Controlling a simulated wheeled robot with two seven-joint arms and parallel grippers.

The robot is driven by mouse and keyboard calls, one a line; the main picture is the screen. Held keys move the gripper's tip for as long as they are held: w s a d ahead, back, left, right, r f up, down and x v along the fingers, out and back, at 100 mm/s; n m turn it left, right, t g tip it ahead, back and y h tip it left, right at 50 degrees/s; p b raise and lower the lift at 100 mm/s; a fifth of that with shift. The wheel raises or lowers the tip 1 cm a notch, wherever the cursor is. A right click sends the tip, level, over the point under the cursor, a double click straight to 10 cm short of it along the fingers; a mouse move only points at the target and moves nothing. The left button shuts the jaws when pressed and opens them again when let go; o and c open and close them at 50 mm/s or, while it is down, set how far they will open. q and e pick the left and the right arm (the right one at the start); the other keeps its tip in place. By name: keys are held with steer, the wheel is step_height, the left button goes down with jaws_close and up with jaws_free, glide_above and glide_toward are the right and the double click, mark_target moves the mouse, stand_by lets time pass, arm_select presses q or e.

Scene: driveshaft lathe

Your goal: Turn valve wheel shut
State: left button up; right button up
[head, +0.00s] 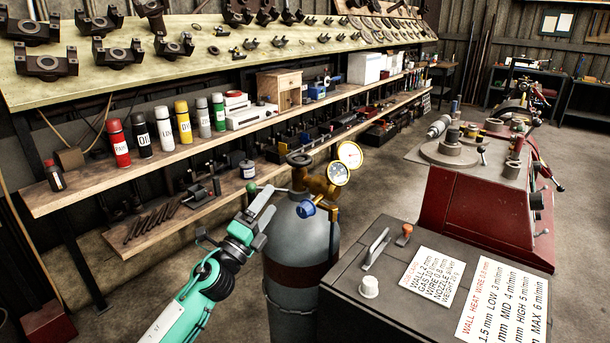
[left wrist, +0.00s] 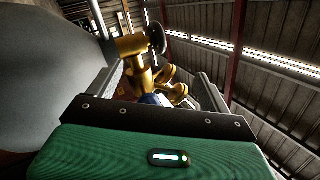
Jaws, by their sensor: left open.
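The valve wheel (head: 299,159) is a dark round handwheel on top of a grey gas cylinder (head: 303,245). In the left wrist view, a dark round wheel (left wrist: 157,38) shows at the upper end of the brass fitting (left wrist: 133,45). My left gripper (head: 271,197) is open beside the cylinder's upper left side, below the wheel and apart from it. In the left wrist view, its two fingers stand either side of the brass parts, with nothing visibly gripped. The blue knob (head: 307,209) of the regulator is partly hidden behind the gripper body there. My right gripper is not in view.
Two round gauges (head: 338,174) stick out right of the wheel. A dark welding cabinet (head: 345,283) stands close to the cylinder's right. A wooden shelf (head: 190,150) with spray cans runs behind. A red machine (head: 480,205) stands at right, with open floor between.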

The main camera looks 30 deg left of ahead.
arm_select(q)
step_height(320, 180, up, 4)
steer(key=w+m+g+h, duration=0.1)
steer(key=w+m+h, duration=0.1)
steer(key=m+h, duration=0.65)
steer(key=m+g, duration=0.6)
steer(key=m, duration=0.5)
glide_toward(301, 156)
steer(key=shift+y, duration=0.25)
steer(key=p+x, duration=0.1)
steer(key=x, duration=0.2)
steer(key=p+x, duration=0.2)
steer(key=x, duration=0.1)
steer(key=p+x, duration=0.2)
steer(key=x, duration=0.2)
steer(key=shift+f, duration=0.3)
steer(key=shift+w+d+f+p, duration=0.15)
steer(key=shift+w+d+p, duration=0.2)
steer(key=shift+w, duration=0.15)
